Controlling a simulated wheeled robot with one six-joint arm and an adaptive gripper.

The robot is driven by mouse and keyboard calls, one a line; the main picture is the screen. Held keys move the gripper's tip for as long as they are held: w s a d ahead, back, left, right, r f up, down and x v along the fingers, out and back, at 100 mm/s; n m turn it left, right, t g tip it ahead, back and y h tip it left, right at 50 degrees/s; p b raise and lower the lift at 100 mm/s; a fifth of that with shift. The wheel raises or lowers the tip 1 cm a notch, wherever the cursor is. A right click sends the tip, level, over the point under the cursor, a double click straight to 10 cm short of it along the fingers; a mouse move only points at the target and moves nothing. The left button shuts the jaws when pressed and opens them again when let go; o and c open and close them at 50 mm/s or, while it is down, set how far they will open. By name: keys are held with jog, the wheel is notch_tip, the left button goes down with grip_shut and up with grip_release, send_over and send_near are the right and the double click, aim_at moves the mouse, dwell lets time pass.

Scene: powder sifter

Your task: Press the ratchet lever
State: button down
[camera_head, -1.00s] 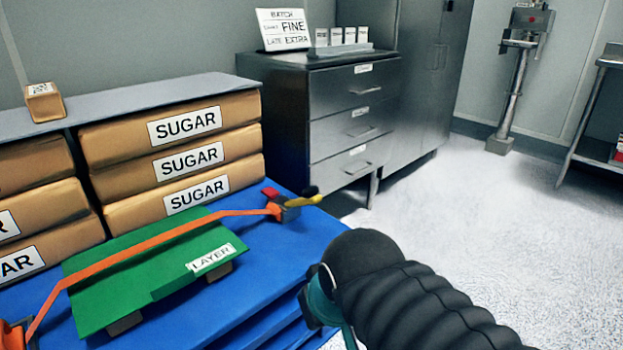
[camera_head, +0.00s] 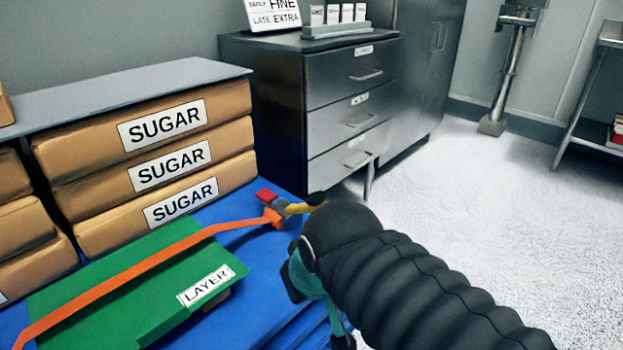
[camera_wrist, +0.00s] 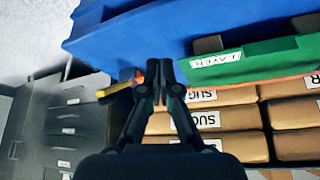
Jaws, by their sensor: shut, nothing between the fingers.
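The ratchet (camera_head: 283,212) is a small grey block with a red tab, at the far right end of the orange strap (camera_head: 140,262). Its lever (camera_head: 299,208) is yellow with a black tip and points right, close beside my dark arm in the head view. In the wrist view, which looks upside down, the yellow lever (camera_wrist: 114,92) is just left of my gripper (camera_wrist: 159,70). My gripper is shut and empty, its fingertips over the blue pallet. The ratchet body is partly hidden behind a finger there. I cannot tell whether the fingers touch the lever.
The strap crosses a green board (camera_head: 110,285) labelled LAYER on the blue pallet (camera_head: 262,272). Stacked SUGAR bags (camera_head: 75,160) stand behind it under a grey sheet (camera_head: 120,92). A steel drawer cabinet (camera_head: 335,110) is behind the ratchet. The floor (camera_head: 480,200) at right is clear.

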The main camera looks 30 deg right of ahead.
jog(key=w+d+r+n+g+p, duration=0.1)
jog(key=w+d+r+p, duration=0.15)
jog(key=w+r, duration=0.35)
jog(key=w+d+r+n+g+p, duration=0.1)
jog(key=w+d+r+p, duration=0.2)
jog(key=w, duration=0.6)
jog(key=w+d+r+n+g+y+p, duration=0.1)
jog(key=w+d+r+n+p, duration=0.1)
jog(key=w+d, duration=0.9)
jog(key=shift+w+r, duration=0.15)
jog(key=shift+w, duration=0.7)
jog(key=shift+d, duration=0.1)
